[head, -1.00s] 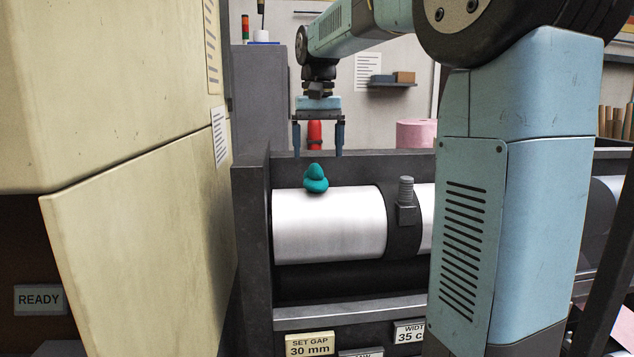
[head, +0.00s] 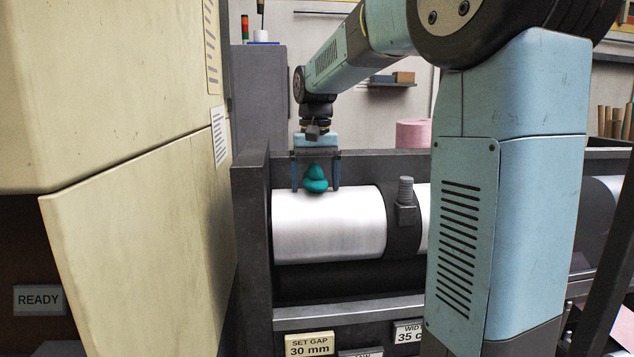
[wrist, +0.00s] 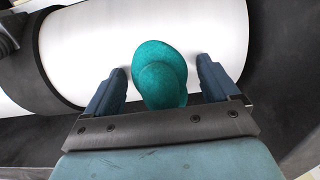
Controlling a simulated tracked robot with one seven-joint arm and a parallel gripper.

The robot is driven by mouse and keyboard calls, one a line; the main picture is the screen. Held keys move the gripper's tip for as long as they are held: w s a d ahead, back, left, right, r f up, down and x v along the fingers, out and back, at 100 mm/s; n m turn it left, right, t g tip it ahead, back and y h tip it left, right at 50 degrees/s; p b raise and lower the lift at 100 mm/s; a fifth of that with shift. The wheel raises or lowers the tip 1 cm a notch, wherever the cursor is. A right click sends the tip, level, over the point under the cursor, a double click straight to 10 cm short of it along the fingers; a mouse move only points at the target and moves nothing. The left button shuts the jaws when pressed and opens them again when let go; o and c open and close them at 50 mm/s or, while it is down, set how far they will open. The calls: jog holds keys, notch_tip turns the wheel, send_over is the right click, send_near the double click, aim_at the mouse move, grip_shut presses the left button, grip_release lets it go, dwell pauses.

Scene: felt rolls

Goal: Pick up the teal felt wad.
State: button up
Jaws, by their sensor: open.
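The teal felt wad (head: 315,180) is a lumpy shape of two rounded parts, resting on top of the pale metal roller (head: 328,225). My gripper (head: 315,186) is lowered over it, with one finger on each side of the wad. In the wrist view, the wad (wrist: 160,75) sits between the two blue fingers of my gripper (wrist: 160,82), with a gap visible on both sides. The fingers are open and not closed on it. The roller (wrist: 80,45) shows behind the wad in the wrist view.
A dark frame wall (head: 253,210) stands close left of the roller. A black collar with a threaded bolt (head: 406,192) is to the right. A large cream cabinet (head: 135,230) fills the left side. A pink roll (head: 413,133) stands behind.

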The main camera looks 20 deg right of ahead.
jog(key=shift+c, duration=0.3)
jog(key=c, duration=1.2)
jog(key=shift+r, duration=0.65)
jog(key=s+d+r, duration=0.2)
jog(key=s+r, duration=0.2)
jog(key=s+d+r, duration=0.2)
jog(key=s+r, duration=0.2)
jog(key=s+d+r, duration=0.2)
jog(key=s+r, duration=0.1)
jog(key=s, duration=0.1)
jog(key=shift+s+d+r, duration=0.2)
jog(key=shift+d+r, duration=0.1)
jog(key=shift+r, duration=0.1)
